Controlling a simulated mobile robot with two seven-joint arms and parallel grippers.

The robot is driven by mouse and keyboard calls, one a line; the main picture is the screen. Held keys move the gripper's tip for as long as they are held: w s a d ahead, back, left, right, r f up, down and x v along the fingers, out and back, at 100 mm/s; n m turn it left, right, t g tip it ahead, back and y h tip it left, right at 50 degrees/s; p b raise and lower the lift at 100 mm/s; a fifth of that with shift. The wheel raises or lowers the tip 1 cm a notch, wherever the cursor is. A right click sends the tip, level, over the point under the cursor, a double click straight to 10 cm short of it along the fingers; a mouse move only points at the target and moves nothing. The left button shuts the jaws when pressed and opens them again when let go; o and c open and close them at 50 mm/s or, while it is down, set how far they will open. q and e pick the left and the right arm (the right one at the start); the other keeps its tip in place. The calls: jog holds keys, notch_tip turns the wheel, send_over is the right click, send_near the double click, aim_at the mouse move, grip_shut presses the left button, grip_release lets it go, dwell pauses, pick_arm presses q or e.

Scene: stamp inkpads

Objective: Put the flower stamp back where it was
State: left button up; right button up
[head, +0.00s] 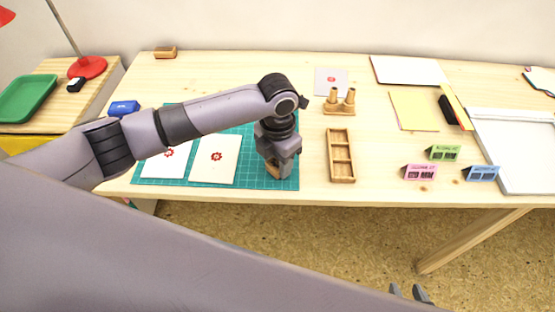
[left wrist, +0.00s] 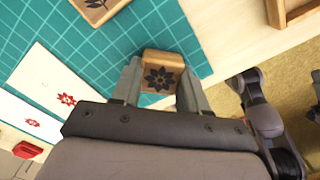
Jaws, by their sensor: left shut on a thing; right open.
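The flower stamp (left wrist: 160,75) is a small wooden block with a dark flower on the face seen in the left wrist view. My left gripper (left wrist: 157,93) is shut on it, one finger on each side. In the head view my left gripper (head: 276,173) is over the right part of the teal cutting mat (head: 290,182), and little of the stamp shows there. A wooden tray (head: 341,182) with compartments lies to its right and looks empty. A second wooden block (left wrist: 97,8) with a dark leaf-like pattern lies on the mat. My right gripper (head: 412,293) is open and empty at the bottom edge.
Two cards (head: 222,140) (head: 177,172) with red flower prints lie on the mat. A holder with two wooden handles (head: 339,100) stands behind the tray. Table is clear between tray and signs.

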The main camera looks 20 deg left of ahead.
aim_at(278, 163)
pick_arm(q)
jog(key=shift+f, duration=0.2)
jog(key=o, duration=0.9)
jog(key=shift+r, duration=0.15)
notch_tip(278, 163, up, 12)
jog(key=shift+r, duration=0.1)
